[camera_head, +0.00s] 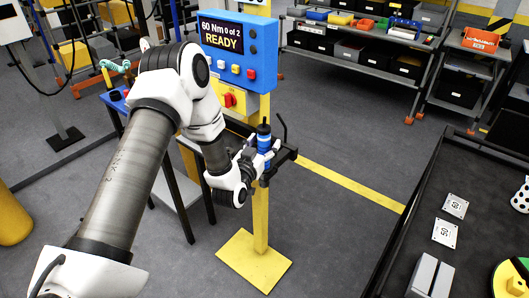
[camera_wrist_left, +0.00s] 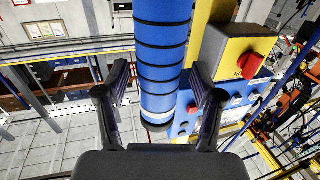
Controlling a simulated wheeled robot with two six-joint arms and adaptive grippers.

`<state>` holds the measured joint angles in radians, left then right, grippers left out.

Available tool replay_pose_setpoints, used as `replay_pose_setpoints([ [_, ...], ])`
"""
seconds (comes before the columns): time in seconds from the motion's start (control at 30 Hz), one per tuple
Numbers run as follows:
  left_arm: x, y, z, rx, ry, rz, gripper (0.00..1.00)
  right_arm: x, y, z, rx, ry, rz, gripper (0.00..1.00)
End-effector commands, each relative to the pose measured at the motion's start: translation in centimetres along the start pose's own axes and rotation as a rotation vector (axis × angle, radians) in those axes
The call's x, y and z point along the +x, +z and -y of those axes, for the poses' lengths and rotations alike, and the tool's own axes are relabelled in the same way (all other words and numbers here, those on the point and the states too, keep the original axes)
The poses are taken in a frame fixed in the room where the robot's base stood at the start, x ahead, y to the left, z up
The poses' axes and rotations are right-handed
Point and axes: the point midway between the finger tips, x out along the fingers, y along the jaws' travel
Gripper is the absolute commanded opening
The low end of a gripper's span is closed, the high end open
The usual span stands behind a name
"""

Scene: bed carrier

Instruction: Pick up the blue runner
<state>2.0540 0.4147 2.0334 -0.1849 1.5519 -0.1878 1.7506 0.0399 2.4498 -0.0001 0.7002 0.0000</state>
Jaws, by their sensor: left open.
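The blue runner (camera_head: 264,138) is an upright blue cylinder with a black top, standing at the dark holder arm of the yellow post. In the left wrist view the runner (camera_wrist_left: 163,60) is a blue tube with black rings, running down between the two fingers. My left gripper (camera_head: 259,161) is at the runner, with its fingers around it. In the wrist view the left gripper (camera_wrist_left: 159,85) is open, with a gap on each side of the tube. The runner's lower part is partly hidden by the gripper in the head view. My right gripper is not in view.
A blue control box (camera_head: 238,52) reading "60 Nm 0 of 2 READY" and a red switch (camera_head: 230,100) sit on the yellow post (camera_head: 261,215) close by. A dark table (camera_head: 412,262) with metal plates is at the right. Bin shelves (camera_head: 365,40) stand behind. Grey floor lies between.

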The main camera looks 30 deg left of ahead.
Motion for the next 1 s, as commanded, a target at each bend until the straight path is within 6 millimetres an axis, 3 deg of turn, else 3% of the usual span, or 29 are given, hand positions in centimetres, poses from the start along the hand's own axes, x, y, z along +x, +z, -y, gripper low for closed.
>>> replay_pose_setpoints([
  [0.17,0.1,0.1,0.0,-0.001,0.0,0.001,0.68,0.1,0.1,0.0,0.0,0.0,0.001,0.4],
  [0.37,0.1,0.1,0.0,0.0,0.0,0.001,0.0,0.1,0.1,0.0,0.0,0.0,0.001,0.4],
  [0.77,0.1,-0.2,0.0,0.0,0.0,-0.002,0.0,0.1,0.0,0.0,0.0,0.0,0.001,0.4],
  [1.0,0.1,-2.9,0.0,-0.002,0.0,-0.006,0.0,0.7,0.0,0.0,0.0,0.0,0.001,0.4],
])
